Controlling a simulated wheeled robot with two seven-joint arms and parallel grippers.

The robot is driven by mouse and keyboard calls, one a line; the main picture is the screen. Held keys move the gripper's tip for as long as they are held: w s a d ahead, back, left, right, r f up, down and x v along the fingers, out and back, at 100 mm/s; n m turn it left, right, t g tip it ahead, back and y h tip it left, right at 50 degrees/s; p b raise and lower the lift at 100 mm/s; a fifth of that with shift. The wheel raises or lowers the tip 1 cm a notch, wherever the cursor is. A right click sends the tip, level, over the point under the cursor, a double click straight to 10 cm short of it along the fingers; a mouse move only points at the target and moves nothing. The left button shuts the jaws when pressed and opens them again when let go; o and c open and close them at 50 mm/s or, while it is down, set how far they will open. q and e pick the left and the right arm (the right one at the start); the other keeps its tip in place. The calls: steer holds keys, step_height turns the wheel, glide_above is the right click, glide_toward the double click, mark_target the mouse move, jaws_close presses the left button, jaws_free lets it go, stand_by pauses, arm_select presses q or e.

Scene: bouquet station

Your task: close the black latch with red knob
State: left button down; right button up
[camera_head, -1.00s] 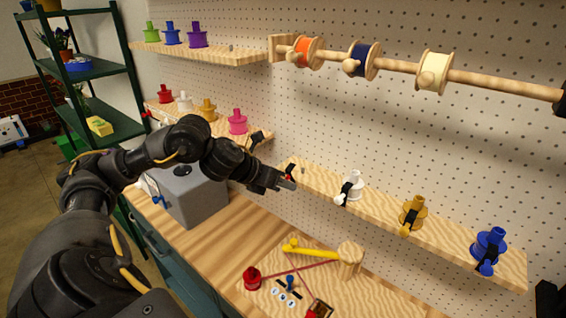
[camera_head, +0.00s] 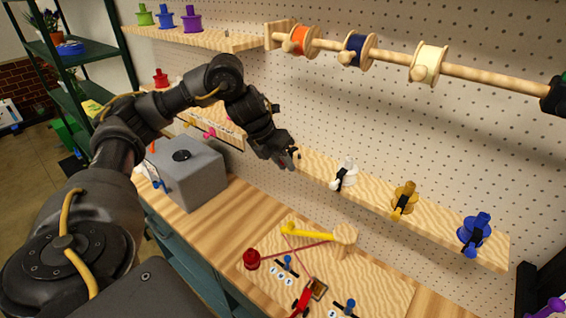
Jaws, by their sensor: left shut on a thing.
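My left gripper (camera_head: 290,157) is at the left end of the lower wooden shelf (camera_head: 319,177), in front of the pegboard. Its fingers are shut on a small dark part with a little red showing, which looks like the black latch with red knob. The fingers cover most of it, so I cannot tell whether the latch is open or closed. Further right on this shelf are latches with a white knob (camera_head: 337,185), a yellow knob (camera_head: 395,217) and a blue knob (camera_head: 471,253), each at a spool of matching colour. My right gripper is not seen.
Below, the wooden bench (camera_head: 218,228) carries a grey box (camera_head: 190,178) and a board with a red spool (camera_head: 252,259), a yellow lever (camera_head: 305,231) and a red tool (camera_head: 302,300). A wooden rod with spools (camera_head: 490,78) runs above. Another shelf (camera_head: 195,40) is at upper left.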

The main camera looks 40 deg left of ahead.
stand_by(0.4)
arm_select(q)
steer(key=c, duration=1.6)
jaws_free()
steer(key=shift+w+f, duration=0.1)
steer(key=v, duration=1)
steer(key=shift+r, duration=0.4)
steer(key=shift+a, duration=0.15)
